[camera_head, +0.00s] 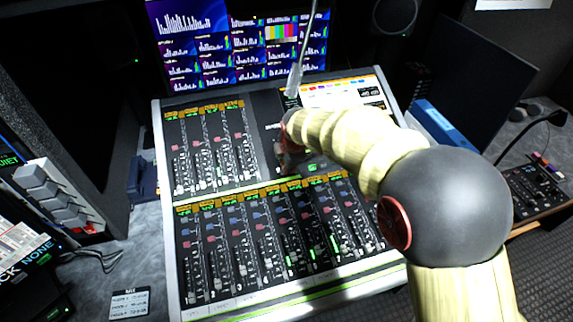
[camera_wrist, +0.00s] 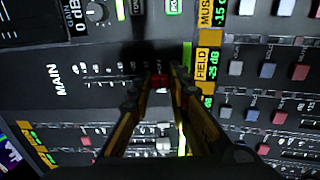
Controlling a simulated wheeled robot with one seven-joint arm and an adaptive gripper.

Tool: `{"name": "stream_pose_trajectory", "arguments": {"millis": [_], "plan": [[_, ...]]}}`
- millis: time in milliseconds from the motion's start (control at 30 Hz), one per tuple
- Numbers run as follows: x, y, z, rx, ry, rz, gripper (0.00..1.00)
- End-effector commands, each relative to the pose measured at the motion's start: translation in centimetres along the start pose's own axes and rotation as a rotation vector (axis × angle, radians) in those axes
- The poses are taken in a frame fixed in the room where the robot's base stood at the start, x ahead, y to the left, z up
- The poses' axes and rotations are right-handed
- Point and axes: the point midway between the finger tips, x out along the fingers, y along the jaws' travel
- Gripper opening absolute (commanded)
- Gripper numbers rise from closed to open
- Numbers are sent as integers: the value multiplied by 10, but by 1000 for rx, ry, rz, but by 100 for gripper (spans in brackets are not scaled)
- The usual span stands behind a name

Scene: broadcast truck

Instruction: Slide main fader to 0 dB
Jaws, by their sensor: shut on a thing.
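The mixing console (camera_head: 157,170) stands in the middle of the head view. In the wrist view its MAIN strip (camera_wrist: 60,80) shows a label at left and a row of scale marks running right towards my fingers. My gripper (camera_wrist: 160,80) is shut on a small red cap, the main fader (camera_wrist: 159,82), which shows between the fingertips at the fingers' end of that strip. In the head view my gripper (camera_head: 288,160) is down at the console's middle section, and the cap is hidden there. The cap's exact scale value cannot be read.
Channel strips with small faders and buttons lie close on both sides. A FIELD label (camera_wrist: 202,64) is just right of my fingers. A dark screen (camera_head: 470,85) stands at right.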

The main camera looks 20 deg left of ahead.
Motion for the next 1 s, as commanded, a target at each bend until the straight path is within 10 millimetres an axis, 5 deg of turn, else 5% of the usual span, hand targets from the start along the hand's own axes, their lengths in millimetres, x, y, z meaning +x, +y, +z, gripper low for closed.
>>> {"name": "stream_pose_trajectory", "arguments": {"millis": [167,733,1000], "plan": [[0,0,0,0,0,0,0],[0,1,0,0,0,0,0],[-4,38,0,0,0,0,0]]}}
